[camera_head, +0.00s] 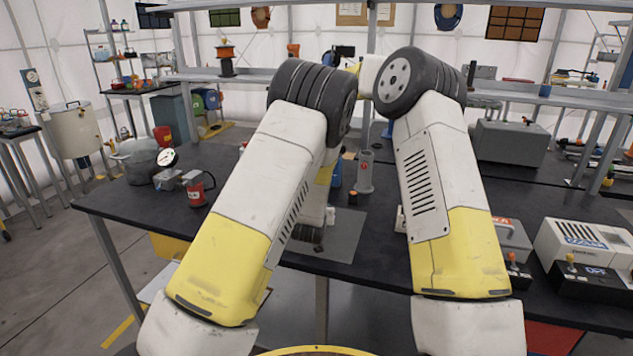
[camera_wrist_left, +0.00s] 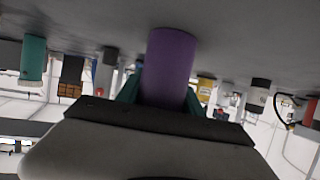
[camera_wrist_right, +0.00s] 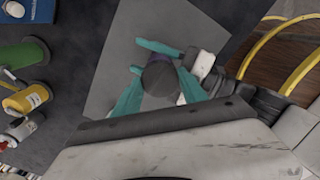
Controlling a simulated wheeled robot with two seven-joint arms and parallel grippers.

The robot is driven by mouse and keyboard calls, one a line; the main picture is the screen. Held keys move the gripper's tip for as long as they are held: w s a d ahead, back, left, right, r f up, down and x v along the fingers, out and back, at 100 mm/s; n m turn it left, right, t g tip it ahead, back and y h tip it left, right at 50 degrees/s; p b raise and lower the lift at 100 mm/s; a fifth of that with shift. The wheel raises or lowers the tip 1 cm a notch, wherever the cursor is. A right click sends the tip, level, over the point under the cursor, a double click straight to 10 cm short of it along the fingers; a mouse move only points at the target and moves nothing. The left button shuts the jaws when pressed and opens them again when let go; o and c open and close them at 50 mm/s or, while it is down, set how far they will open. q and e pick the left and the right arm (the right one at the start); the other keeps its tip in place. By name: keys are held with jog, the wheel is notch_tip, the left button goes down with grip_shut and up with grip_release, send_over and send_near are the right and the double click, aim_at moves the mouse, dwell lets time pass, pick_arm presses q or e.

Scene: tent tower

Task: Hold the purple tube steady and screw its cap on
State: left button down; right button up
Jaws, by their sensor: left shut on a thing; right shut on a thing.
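The purple tube (camera_wrist_left: 170,65) shows in the left wrist view, with its base against the dark tabletop in that upside-down picture. My left gripper (camera_wrist_left: 165,95) is shut on it, a teal finger on each side. Its upper end is hidden there by the gripper body. In the right wrist view my right gripper (camera_wrist_right: 158,92) is shut on the dark round cap (camera_wrist_right: 160,77), seen from above. A small patch of purple shows beside the cap; how far the cap sits on the tube cannot be told. In the head view my arms hide the tube, cap and fingertips.
A grey mat (camera_wrist_right: 110,70) lies under the work. Green (camera_wrist_right: 22,53), yellow (camera_wrist_right: 27,99) and white (camera_wrist_right: 22,127) containers stand to its left in the right wrist view. In the head view a small red canister (camera_head: 197,190) and a grey box (camera_head: 511,143) are on the tables.

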jog(key=shift+d+f, duration=0.15)
jog(key=shift+f, duration=0.7)
dwell(0.3)
jog(key=shift+r, duration=0.45)
jog(key=shift+s+r, duration=0.15)
jog(key=shift+r, duration=0.45)
dwell(0.6)
